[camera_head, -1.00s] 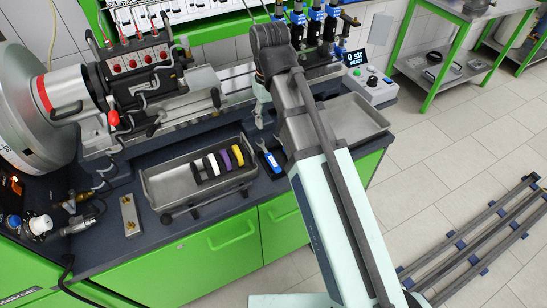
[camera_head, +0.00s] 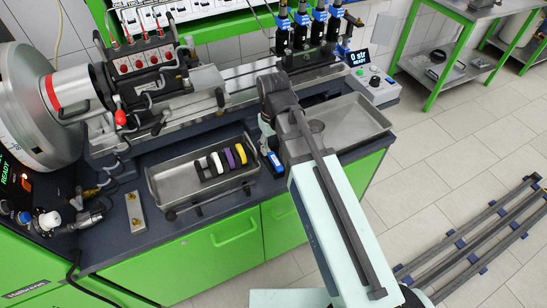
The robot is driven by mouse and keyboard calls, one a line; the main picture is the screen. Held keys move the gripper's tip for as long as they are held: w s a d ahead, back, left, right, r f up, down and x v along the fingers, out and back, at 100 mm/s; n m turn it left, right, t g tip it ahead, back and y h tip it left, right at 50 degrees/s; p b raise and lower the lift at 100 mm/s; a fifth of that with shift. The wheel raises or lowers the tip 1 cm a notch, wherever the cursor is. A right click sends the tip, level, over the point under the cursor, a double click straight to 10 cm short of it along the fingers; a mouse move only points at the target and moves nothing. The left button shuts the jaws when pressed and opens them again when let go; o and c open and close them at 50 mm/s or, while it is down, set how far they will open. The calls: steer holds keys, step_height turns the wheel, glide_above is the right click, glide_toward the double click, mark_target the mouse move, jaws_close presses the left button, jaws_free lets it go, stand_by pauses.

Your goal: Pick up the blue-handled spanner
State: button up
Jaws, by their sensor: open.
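The blue-handled spanner (camera_head: 274,161) lies on the dark bench top in the narrow gap between the tray with coloured rings and the empty tray. Its blue handle shows at the front; its upper end is largely hidden by my arm and gripper. My gripper (camera_head: 265,138) points down just behind the handle, close over the spanner's upper part. Its fingers are mostly hidden by my arm, but it is open. I cannot tell whether it touches the spanner.
A metal tray (camera_head: 158,190) with white, black, purple and yellow rings stands left of the spanner. An empty metal tray (camera_head: 372,119) is at right. The pump rig (camera_head: 140,75) stands behind. A control box (camera_head: 372,86) with a display is at the back right.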

mark_target(274, 157)
steer(key=shift+f+p, duration=0.8)
steer(key=shift+f, duration=1.8)
jaws_close()
